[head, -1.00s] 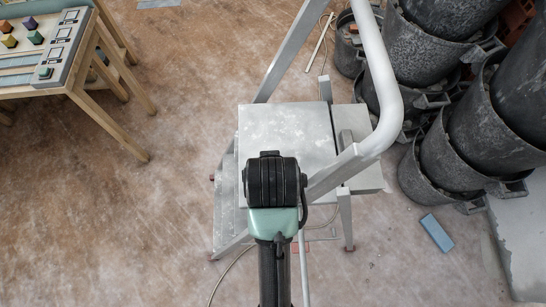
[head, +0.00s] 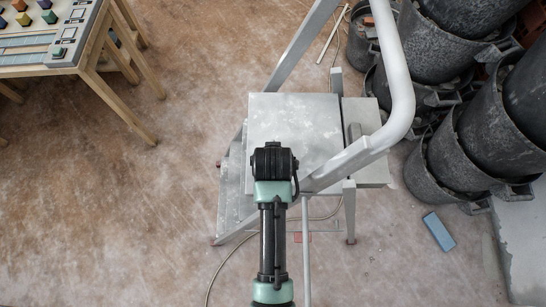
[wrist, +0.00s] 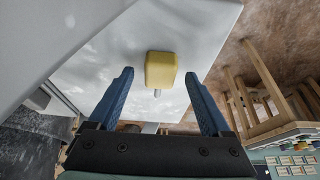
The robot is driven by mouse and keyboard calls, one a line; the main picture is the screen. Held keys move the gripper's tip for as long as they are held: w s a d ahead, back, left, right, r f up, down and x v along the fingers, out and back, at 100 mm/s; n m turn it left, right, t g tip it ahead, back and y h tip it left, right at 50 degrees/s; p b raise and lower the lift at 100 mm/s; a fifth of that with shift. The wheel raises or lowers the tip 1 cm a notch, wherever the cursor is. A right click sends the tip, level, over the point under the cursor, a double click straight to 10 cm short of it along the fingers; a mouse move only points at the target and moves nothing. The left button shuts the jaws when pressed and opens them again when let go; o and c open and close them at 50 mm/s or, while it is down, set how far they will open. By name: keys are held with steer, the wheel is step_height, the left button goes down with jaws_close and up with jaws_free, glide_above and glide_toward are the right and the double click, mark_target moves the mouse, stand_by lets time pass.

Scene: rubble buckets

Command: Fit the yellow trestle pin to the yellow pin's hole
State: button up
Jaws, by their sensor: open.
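In the wrist view a yellow block-shaped pin (wrist: 161,70) with a short metal stub lies on the pale grey top of a step platform (wrist: 190,30). My gripper (wrist: 158,75) is open, its two blue fingers apart, with the yellow pin in line with the gap between their tips. I cannot tell how far the tips are from it. In the head view my arm's end is over the platform (head: 300,115) and hides the yellow pin. I cannot make out the yellow pin's hole; a wooden trestle table with a panel (head: 78,45) stands at the upper left.
Several coloured pieces, one of them yellow (head: 23,19), are on the table panel. A grey handrail (head: 398,75) curves over the platform's right side. Black rubble buckets (head: 440,150) are stacked at the right, with a blue block (head: 437,232) on the floor. The floor at left is clear.

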jaws_close()
stand_by(0.4)
